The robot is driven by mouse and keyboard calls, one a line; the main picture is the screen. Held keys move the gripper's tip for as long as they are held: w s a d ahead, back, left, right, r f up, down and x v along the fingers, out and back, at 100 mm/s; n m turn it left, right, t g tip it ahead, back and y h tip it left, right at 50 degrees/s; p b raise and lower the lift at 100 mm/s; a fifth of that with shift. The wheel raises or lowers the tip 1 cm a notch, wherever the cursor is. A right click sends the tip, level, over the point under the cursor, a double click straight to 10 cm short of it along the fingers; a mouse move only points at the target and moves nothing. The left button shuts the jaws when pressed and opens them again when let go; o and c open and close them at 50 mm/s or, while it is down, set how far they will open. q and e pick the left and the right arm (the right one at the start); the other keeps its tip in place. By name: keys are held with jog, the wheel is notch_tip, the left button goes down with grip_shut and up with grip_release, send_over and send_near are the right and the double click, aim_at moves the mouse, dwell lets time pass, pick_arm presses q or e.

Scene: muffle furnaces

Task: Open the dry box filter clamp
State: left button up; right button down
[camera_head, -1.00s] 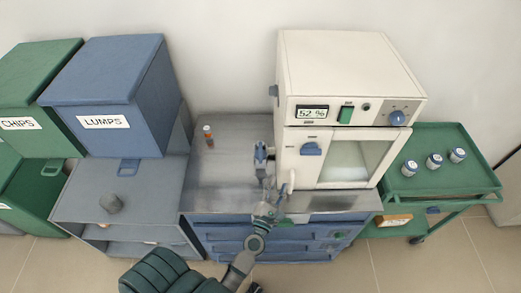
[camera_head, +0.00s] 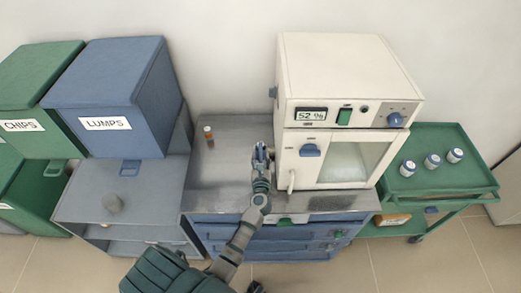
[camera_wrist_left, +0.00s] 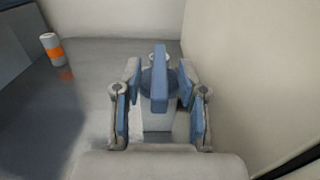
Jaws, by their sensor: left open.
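The white dry box (camera_head: 345,85) stands on the grey bench top; its display reads 52 %. My left gripper (camera_head: 261,150) is beside the box's left side, low over the bench. In the left wrist view, my left gripper (camera_wrist_left: 160,72) has its fingers apart. Between them is a blue lever-like part (camera_wrist_left: 160,80), which looks like the filter clamp, on a pale block (camera_wrist_left: 158,121). I cannot tell whether the fingers touch it. In the head view my gripper largely hides this part. My right gripper is not in view.
An orange-banded vial (camera_head: 208,137) stands on the bench (camera_head: 225,165), left of my gripper; it also shows in the left wrist view (camera_wrist_left: 52,49). Blue LUMPS (camera_head: 105,85) and green CHIPS (camera_head: 30,95) bins are left. A green cart (camera_head: 435,185) with small jars is right.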

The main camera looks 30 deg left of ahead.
aim_at(261, 149)
pick_arm(q)
jog(key=shift+x, duration=1.85)
grip_shut()
